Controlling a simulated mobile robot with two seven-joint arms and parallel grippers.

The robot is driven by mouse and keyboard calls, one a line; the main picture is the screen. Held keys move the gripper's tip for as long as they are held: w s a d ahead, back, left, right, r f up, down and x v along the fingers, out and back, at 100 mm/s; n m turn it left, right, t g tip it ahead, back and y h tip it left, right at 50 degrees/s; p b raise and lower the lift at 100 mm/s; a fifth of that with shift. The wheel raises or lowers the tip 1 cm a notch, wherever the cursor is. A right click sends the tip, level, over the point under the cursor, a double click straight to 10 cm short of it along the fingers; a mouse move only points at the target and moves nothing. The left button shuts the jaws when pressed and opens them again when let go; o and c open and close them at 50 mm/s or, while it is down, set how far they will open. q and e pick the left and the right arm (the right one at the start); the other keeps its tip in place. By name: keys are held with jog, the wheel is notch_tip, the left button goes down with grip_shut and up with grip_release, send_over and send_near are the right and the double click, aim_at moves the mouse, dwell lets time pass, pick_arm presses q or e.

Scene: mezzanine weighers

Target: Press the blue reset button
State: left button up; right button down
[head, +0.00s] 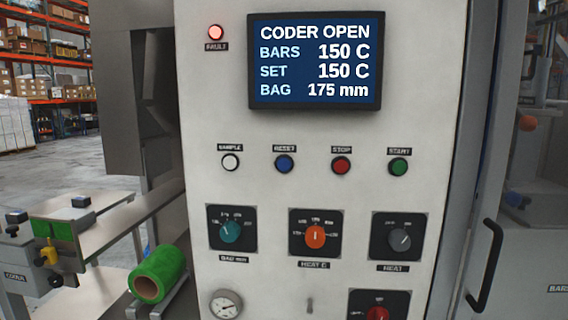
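The blue reset button (284,164) is on the pale control panel (260,185), under a label that reads RESET. It sits in a row between the white sample button (230,162) on its left and the red stop button (341,166) on its right. The green start button (398,167) is at the right end of the row. Nothing covers the blue button. Neither of my grippers shows in the head view.
The display (315,62) reads CODER OPEN, and the red fault lamp (215,32) looks lit. Below the buttons are rotary knobs, including an orange one (315,237). A black door handle (485,266) sticks out at right.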

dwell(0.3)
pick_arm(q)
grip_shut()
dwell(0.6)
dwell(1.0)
